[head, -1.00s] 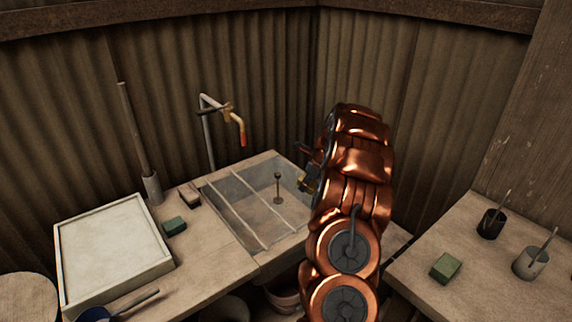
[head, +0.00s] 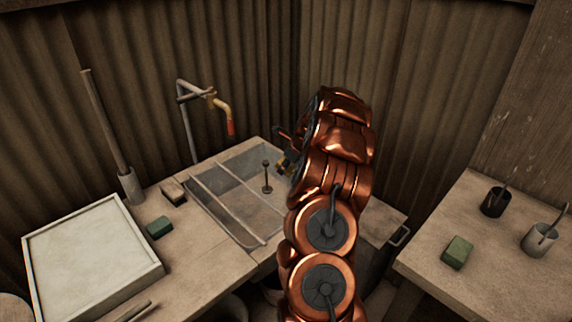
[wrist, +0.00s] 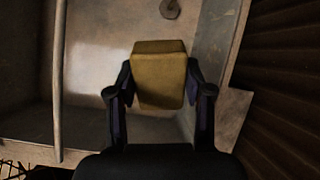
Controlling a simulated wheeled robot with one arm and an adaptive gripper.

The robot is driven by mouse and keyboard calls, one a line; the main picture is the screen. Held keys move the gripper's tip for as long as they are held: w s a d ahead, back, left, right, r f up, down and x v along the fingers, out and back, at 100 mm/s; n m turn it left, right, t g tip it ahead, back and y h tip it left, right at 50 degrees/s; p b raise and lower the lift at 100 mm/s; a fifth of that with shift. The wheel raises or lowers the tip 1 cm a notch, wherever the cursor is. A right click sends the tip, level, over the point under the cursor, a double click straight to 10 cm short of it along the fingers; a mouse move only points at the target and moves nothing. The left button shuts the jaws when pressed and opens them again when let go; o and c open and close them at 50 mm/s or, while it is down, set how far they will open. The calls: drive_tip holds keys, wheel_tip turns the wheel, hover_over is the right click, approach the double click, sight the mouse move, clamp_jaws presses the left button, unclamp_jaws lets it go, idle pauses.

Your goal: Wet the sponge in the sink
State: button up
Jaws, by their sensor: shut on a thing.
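The sponge (wrist: 158,75) is a yellow-brown block held between the two fingers of my gripper (wrist: 160,88) in the wrist view. My gripper is shut on it, above the right side of the sink. The sink (head: 225,212) is a grey basin set in the counter, with thin bars across it and an upright plug rod (head: 267,178) inside. In the head view my copper arm hides the sink's right side and most of my gripper; a small yellow bit shows beside the arm. The tap (head: 222,110), with a red tip, stands behind the sink.
On the left counter are a white-framed tray (head: 92,258), a dark green block (head: 160,228) and a small brown-topped block (head: 173,190). A right table (head: 440,225) holds a green block (head: 457,252) and two cups (head: 539,240). Corrugated walls close off the back.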

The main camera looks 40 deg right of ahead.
sight(283, 158)
drive_tip(key=shift+f+b, duration=0.55)
drive_tip(key=shift+f, duration=0.35)
wheel_tip(283, 158, down, 14)
drive_tip(key=b, duration=0.1)
drive_tip(key=shift+r+b, duration=0.25)
drive_tip(key=shift+b, duration=0.05)
drive_tip(key=shift+r, duration=0.1)
idle(0.7)
wheel_tip(283, 158, up, 17)
drive_tip(key=p, duration=1.6)
idle(0.5)
idle(2.0)
drive_tip(key=shift+r+p, duration=1.8)
drive_tip(key=shift+p, duration=0.45)
